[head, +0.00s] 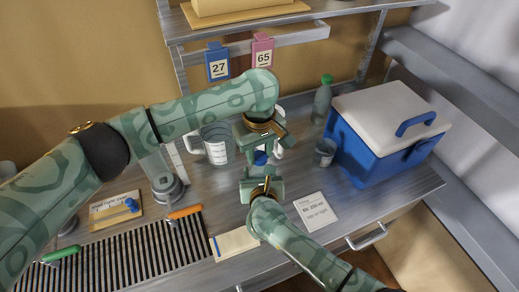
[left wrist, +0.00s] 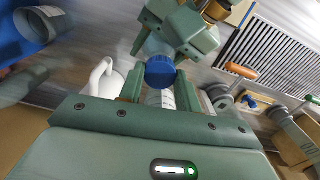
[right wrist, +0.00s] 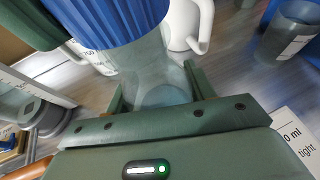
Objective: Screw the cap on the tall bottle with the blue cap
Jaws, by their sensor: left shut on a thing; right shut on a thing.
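The blue cap (head: 261,158) shows between my two grippers in the head view. In the left wrist view the cap (left wrist: 160,72) is between the fingers of my left gripper (head: 262,149), which is shut on it. My right gripper (head: 262,184) is below, shut on the clear tall bottle (right wrist: 150,65). In the right wrist view the ribbed cap (right wrist: 100,15) looms over the bottle's top end. The bottle is mostly hidden by my grippers in the head view. I cannot tell whether the cap's thread is seated on the neck.
A clear measuring jug (head: 215,145) stands left of my grippers. A grey cup (head: 325,152), a green bottle (head: 322,100) and a blue cooler (head: 365,155) are right. A printed card (head: 316,211) lies in front. A slotted grate (head: 140,255) with orange-handled (head: 185,211) and green-handled (head: 61,254) tools is front left.

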